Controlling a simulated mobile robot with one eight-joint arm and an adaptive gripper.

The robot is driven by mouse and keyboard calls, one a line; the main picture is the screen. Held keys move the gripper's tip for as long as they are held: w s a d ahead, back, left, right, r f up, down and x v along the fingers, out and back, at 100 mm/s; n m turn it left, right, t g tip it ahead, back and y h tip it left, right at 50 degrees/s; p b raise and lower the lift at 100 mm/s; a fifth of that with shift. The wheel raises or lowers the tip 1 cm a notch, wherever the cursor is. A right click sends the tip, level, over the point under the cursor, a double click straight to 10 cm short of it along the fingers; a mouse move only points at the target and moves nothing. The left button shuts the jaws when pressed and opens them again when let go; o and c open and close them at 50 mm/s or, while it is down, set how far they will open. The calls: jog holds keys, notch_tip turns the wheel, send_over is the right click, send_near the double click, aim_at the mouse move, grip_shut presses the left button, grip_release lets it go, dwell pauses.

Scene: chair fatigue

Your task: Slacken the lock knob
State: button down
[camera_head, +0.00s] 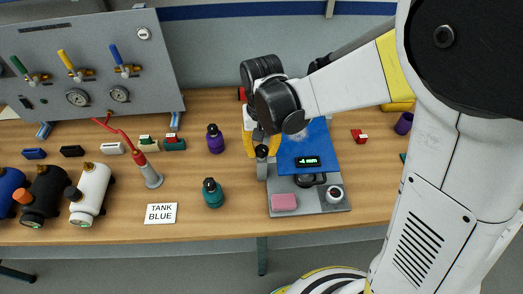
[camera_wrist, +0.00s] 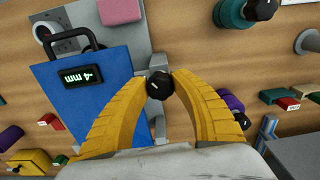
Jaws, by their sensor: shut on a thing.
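The lock knob (camera_wrist: 160,86) is a black faceted knob with a small mark on its top. It sits on a grey post beside the blue plate (camera_wrist: 85,105) of the fixture. In the head view the knob (camera_head: 262,152) shows just below my gripper (camera_head: 261,146). My gripper's two yellow fingers (camera_wrist: 161,82) are closed on the knob from both sides. A small display (camera_wrist: 82,77) on the blue plate seems to read "-4 mm" in the wrist view. The knob's underside is hidden.
The grey base of the fixture (camera_head: 310,206) carries a pink block (camera_head: 283,202) and a round white part (camera_head: 334,195). A valve panel (camera_head: 90,65) stands at the back left.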

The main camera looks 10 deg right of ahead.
jog(key=n, duration=0.7)
jog(key=shift+d+b, duration=0.1)
jog(key=shift+b, duration=0.3)
jog(key=n, duration=0.7)
jog(key=shift+w+n+b, duration=0.1)
jog(key=shift+n+b, duration=0.2)
jog(key=n, duration=0.3)
jog(key=shift+n, duration=0.3)
jog(key=n, duration=0.3)
jog(key=shift+n, duration=0.3)
jog(key=n, duration=0.7)
jog(key=shift+w+b, duration=0.1)
jog(key=shift+b, duration=0.2)
